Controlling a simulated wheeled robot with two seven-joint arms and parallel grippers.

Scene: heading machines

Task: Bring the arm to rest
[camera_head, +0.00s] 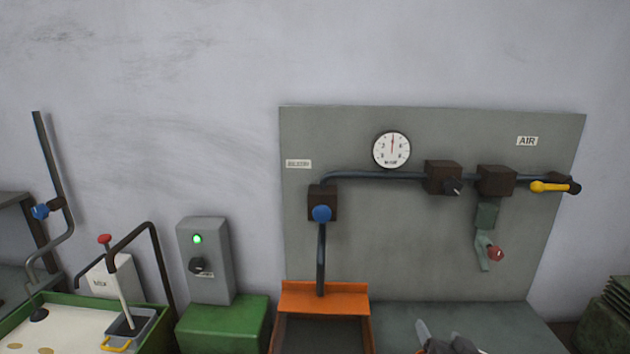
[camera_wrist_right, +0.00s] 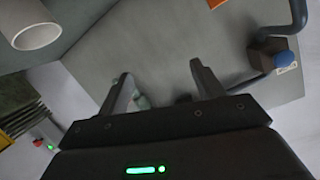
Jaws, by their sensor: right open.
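My right gripper (camera_head: 438,340) shows only in part at the bottom edge of the head view, in front of the grey bench and right of the orange tray. In the right wrist view its two fingers (camera_wrist_right: 160,75) stand wide apart. Nothing is between the fingertips, and the jaws are open. The rest of my right arm is below the head view. My left gripper is in neither view.
A grey panel (camera_head: 420,250) bears a gauge (camera_head: 391,149), pipes, a blue knob (camera_head: 321,213), a yellow lever (camera_head: 549,187) and a red-knobbed lever (camera_head: 495,253). Below are an orange tray (camera_head: 323,298) and bench (camera_head: 500,320). A grey box (camera_head: 208,245) shows a green light.

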